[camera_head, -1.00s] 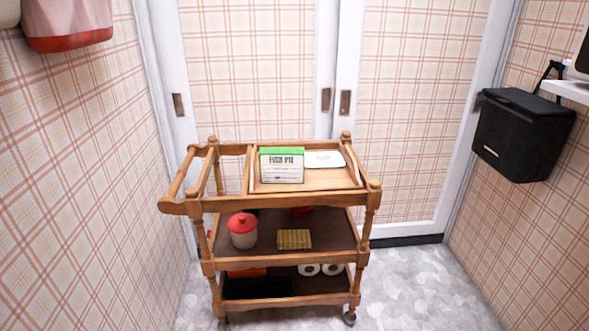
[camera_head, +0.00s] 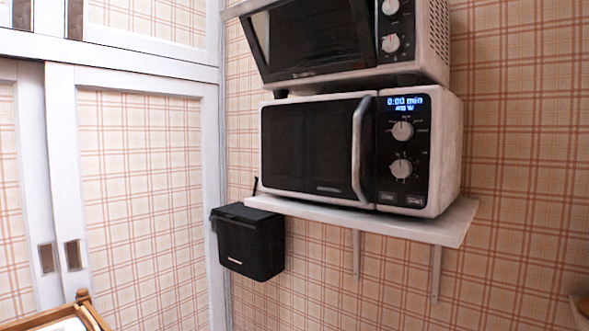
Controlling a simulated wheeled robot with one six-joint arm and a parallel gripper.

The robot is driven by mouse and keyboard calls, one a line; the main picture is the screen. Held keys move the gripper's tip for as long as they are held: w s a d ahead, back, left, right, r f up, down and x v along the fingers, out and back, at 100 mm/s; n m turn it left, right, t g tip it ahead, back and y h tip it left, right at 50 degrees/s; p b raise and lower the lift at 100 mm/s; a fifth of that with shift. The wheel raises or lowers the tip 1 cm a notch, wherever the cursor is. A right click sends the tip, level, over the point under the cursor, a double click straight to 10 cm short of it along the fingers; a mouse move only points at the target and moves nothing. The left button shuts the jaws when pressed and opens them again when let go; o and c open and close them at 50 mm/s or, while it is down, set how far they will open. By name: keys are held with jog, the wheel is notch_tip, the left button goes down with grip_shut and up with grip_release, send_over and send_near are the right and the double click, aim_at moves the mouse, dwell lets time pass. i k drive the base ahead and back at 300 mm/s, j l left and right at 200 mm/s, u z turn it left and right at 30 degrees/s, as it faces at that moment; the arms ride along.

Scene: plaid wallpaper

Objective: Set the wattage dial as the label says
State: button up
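A white microwave with a black front (camera_head: 310,146) stands on a wall shelf right of centre. Its lit blue display (camera_head: 405,103) reads 0:00 min, with a smaller line below that looks like 400 W. An upper dial (camera_head: 403,131) and a lower dial (camera_head: 401,168) sit under the display; their markings are too small to read. A second microwave (camera_head: 315,38) is stacked above, with its own two dials (camera_head: 391,42). The labelled box on the cart is not in the current view. My gripper is not in view.
The white shelf (camera_head: 450,226) juts from the plaid wall on brackets. A black box (camera_head: 247,243) hangs left of it. White sliding doors (camera_head: 62,180) fill the left. A corner of the wooden cart (camera_head: 84,297) shows at bottom left.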

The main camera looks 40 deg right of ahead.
aim_at(402, 131)
jog(key=z, duration=1.55)
